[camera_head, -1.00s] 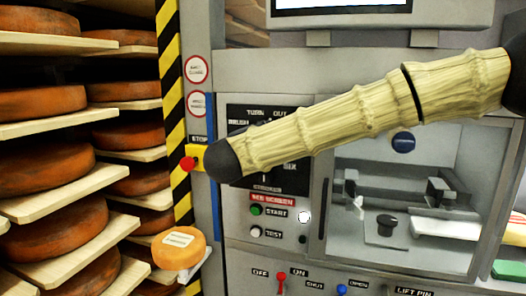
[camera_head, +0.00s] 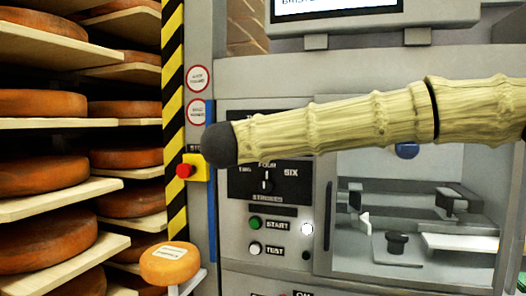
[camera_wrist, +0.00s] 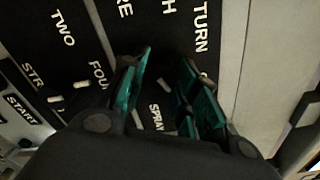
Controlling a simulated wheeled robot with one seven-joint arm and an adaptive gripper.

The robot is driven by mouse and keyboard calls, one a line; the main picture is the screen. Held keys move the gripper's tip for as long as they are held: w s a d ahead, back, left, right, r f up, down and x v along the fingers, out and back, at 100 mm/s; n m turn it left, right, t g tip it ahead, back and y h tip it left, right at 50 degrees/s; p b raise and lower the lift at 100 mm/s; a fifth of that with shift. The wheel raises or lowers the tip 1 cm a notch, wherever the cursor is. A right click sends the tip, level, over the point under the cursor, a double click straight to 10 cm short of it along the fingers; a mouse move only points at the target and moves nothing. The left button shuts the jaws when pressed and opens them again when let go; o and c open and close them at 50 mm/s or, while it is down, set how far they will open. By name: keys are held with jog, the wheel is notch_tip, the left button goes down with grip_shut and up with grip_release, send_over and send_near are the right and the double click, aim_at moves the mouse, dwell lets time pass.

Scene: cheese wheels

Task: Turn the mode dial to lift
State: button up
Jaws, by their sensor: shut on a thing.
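The mode dial (camera_wrist: 165,86) is a dark knob with a small white mark on the black panel, between the two teal-padded fingers of my gripper (camera_wrist: 166,60) in the wrist view. My gripper is shut on it. The words TURN and SPRAY show around it, and other words are cut off. I see no LIFT label, and I cannot tell which word the dial points to. In the head view my arm covers the mode dial and the gripper. The strokes dial (camera_head: 267,182), marked TWO, FOUR and SIX, is below my arm.
A red stop button (camera_head: 184,170) on a yellow box is close left of my arm. Below are the green START button (camera_head: 256,223) and white TEST button (camera_head: 255,248). A glazed chamber (camera_head: 410,225) is at right. Shelves of cheese wheels (camera_head: 40,170) fill the left.

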jog(key=shift+f+m+b, duration=0.15)
jog(key=shift+m+b, duration=0.35)
jog(key=shift+m, duration=0.1)
jog(key=o, duration=1)
jog(key=shift+o, duration=0.2)
jog(key=shift+s+a+f, duration=0.35)
jog(key=shift+s+a, duration=0.05)
jog(key=shift+s, duration=0.15)
jog(key=r+v, duration=0.1)
jog(key=v, duration=0.9)
jog(key=shift+s, duration=0.45)
jog(key=shift+d, duration=0.1)
